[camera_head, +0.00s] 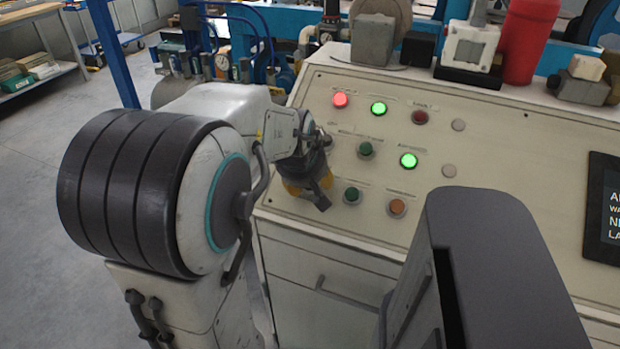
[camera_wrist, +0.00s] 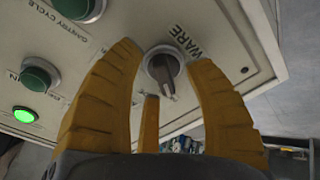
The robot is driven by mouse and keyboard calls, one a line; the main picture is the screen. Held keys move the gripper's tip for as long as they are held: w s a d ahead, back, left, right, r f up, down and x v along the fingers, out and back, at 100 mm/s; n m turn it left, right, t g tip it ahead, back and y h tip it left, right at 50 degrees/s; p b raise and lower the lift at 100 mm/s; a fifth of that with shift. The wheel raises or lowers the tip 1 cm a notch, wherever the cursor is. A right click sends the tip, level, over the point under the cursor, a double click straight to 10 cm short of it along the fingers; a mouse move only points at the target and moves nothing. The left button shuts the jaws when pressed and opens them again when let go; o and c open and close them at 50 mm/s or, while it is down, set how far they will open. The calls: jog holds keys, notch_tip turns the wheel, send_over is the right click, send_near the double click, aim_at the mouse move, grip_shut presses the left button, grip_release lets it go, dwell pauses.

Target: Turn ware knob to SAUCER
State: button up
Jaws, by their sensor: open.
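The ware knob (camera_wrist: 161,68) is a round dark selector with a grey handle bar, on the cream panel in the wrist view. The word WARE is printed beside it. Its bar slants towards the bottom of the picture, and I cannot read any position labels. My gripper (camera_wrist: 160,78) has its yellow fingers spread apart around the knob in that picture, with nothing between them. I cannot tell whether any finger touches it. In the head view my gripper (camera_head: 305,188) is over the left end of the panel, and the knob is hidden behind it.
The control panel (camera_head: 470,130) carries several lit and unlit buttons, including a red one (camera_head: 340,100) and green ones (camera_head: 408,160). A dark display (camera_head: 605,212) is at the right edge. A green button (camera_wrist: 40,74) sits left of my fingers in the wrist view.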

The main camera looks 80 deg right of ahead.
jog(key=shift+f, duration=0.15)
jog(key=shift+c, duration=0.2)
grip_shut()
dwell(0.3)
